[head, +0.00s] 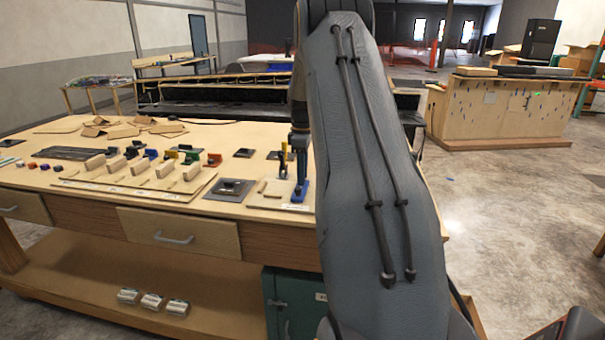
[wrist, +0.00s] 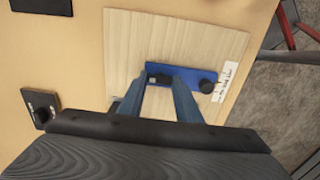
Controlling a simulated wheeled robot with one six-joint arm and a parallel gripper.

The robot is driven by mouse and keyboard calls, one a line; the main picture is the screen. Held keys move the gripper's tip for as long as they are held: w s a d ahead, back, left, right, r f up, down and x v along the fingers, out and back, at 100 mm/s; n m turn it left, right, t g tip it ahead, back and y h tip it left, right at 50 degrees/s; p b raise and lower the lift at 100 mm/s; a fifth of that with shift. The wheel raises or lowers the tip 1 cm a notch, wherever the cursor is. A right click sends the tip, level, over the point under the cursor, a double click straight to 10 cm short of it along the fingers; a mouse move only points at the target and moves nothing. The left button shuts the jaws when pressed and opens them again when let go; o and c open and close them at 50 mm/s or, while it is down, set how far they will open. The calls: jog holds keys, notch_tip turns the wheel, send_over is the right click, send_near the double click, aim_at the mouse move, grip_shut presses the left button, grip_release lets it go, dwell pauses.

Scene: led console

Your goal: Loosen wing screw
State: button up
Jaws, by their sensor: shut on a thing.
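A blue bar (wrist: 190,75) lies on a light wood board (wrist: 125,40) in the wrist view. A round black knob (wrist: 207,86) sits at its right end. A small dark piece, which looks like the wing screw (wrist: 158,78), stands at its left end between my fingertips. My gripper (wrist: 160,82) is shut on it from above; its exact shape is mostly hidden. In the head view my gripper (head: 299,178) reaches down to the board (head: 268,201) near the right end of the workbench, and my arm covers part of that area.
The workbench (head: 60,182) carries several coloured blocks (head: 214,160) and wood pieces to the left. A dark square plate (head: 230,188) lies just left of the board. In the wrist view a white label (wrist: 226,82) lies beside the blue bar, and the bench edge runs on the right.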

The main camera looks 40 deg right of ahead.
jog(key=shift+s+a+f, duration=0.1)
jog(key=shift+f, duration=0.15)
jog(key=o, duration=1.1)
jog(key=shift+r, duration=0.15)
jog(key=shift+r, duration=0.1)
jog(key=shift+r, duration=0.35)
notch_tip(320, 180, up, 7)
jog(key=shift+f+b, duration=0.1)
jog(key=shift+b, duration=1.1)
